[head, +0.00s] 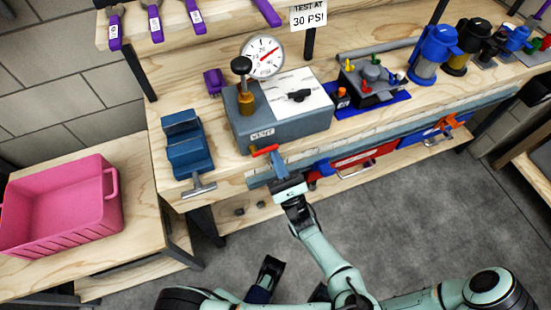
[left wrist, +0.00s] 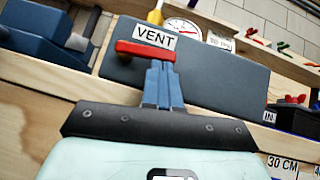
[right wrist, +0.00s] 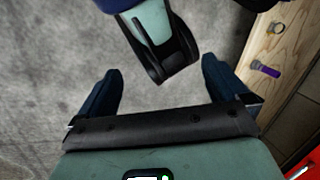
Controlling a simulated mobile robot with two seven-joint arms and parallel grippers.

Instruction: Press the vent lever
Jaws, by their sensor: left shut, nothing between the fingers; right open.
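The red vent lever (head: 265,151) sticks out at the front of the grey test box (head: 290,123), below its VENT label (head: 262,134). My left gripper (head: 276,160) is shut and empty, its blue fingertips right by the lever. In the left wrist view the lever (left wrist: 140,49) lies just beyond the closed fingertips (left wrist: 160,68), which overlap its lower edge in the picture. I cannot tell whether they touch. My right gripper (right wrist: 158,70) is open and empty over the grey floor, away from the box.
A blue vise (head: 186,148) stands left of the box, and a gauge (head: 262,57) behind it. A blue tray of fittings (head: 372,100) is to the right. A pink crate (head: 62,205) sits on the lower left table. Red and blue bins (head: 366,157) hang below the bench edge.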

